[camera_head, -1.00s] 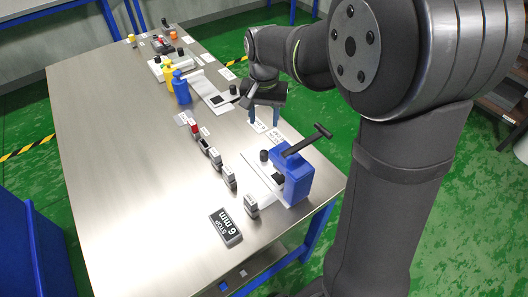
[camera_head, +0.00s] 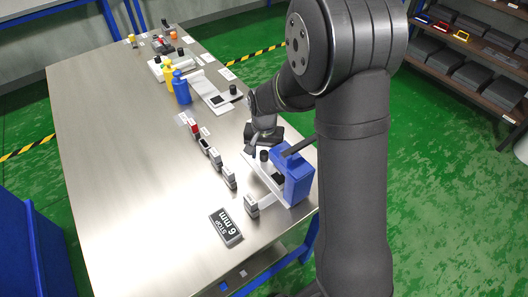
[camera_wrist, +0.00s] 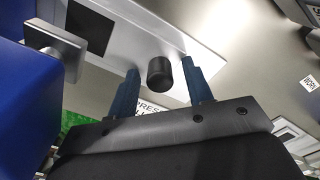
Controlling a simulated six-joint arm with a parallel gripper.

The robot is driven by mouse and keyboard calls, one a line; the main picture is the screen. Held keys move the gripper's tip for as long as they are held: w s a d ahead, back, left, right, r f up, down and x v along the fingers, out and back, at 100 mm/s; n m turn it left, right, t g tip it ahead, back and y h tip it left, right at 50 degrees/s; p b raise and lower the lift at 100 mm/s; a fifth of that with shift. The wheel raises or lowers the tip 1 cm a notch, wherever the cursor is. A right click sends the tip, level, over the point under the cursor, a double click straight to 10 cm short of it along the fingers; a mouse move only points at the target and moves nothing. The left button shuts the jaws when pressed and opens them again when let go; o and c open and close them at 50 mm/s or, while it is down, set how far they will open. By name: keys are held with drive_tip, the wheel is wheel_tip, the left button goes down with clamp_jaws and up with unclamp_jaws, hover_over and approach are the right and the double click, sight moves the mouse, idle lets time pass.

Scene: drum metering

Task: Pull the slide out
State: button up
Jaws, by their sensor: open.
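The slide is a white plate with a black knob (camera_head: 264,155) standing on it, set at the blue press (camera_head: 298,178) near the table's right edge. In the wrist view the white slide plate (camera_wrist: 120,30) runs across the top, with a dark square on it and the black knob (camera_wrist: 159,72) near its lower edge. My gripper (camera_wrist: 160,69) is open. Its two blue fingers appear on either side of the knob, with gaps on both sides. In the head view my gripper (camera_head: 264,143) is just behind the knob, its fingers partly hidden.
The blue press body (camera_wrist: 25,105) and a grey square block (camera_wrist: 56,46) are close on the left in the wrist view. Several small blocks stand in a row left of the press, near a "STOP 6 mm" sign (camera_head: 226,228). The table's (camera_head: 120,180) left side is clear.

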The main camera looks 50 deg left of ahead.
drive_tip(key=shift+c, duration=0.3)
clamp_jaws()
drive_tip(key=a, duration=1.2)
drive_tip(key=shift+a+r, duration=0.1)
drive_tip(key=shift+a, duration=0.15)
drive_tip(key=shift+c, duration=0.2)
unclamp_jaws()
drive_tip(key=shift+a, duration=0.15)
drive_tip(key=shift+o, duration=0.5)
wheel_tip(320, 180, up, 17)
drive_tip(key=shift+r, duration=0.15)
